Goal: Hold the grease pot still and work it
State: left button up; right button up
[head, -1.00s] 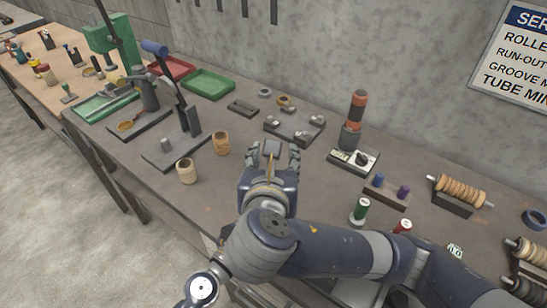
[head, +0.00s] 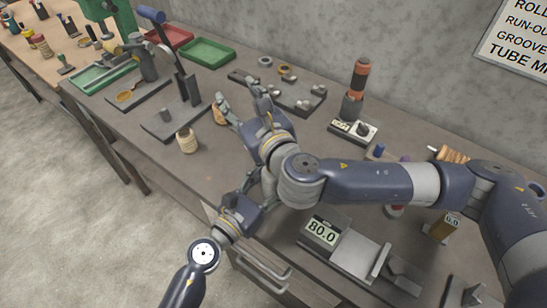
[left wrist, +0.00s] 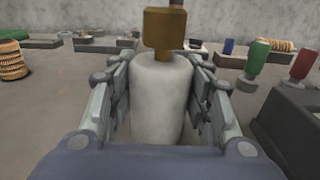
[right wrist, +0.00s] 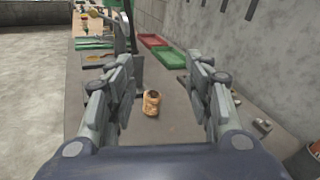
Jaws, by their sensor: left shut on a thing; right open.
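The grease pot, a white cylinder (left wrist: 157,105) with a golden-brown block (left wrist: 171,30) on top, stands upright between the fingers of my left gripper (left wrist: 162,110) in the left wrist view. That gripper is shut on it. In the head view my left gripper (head: 250,184) is low in the middle, partly behind my right arm, and the pot is hidden. My right gripper (head: 238,92) is open and empty, apart from the pot, above the bench. In the right wrist view its fingers (right wrist: 160,100) are spread wide.
A scale reading 80.0 (head: 322,232) is at the front. Green (head: 207,52) and red trays (head: 170,38) lie behind. A dark-and-orange post (head: 357,85) stands near the wall.

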jog(key=d+f+n+g+y, duration=0.5)
jog(key=d+f+n+g, duration=0.2)
jog(key=d+g, duration=0.1)
jog(key=s+d+n+g, duration=0.2)
jog(key=s+d+g, duration=0.4)
jog(key=s+d, duration=0.3)
jog(key=x, duration=0.7)
jog(key=w+r+x, duration=0.1)
jog(key=x, duration=0.3)
jog(key=shift+a, duration=0.2)
jog(key=c, duration=1.1)
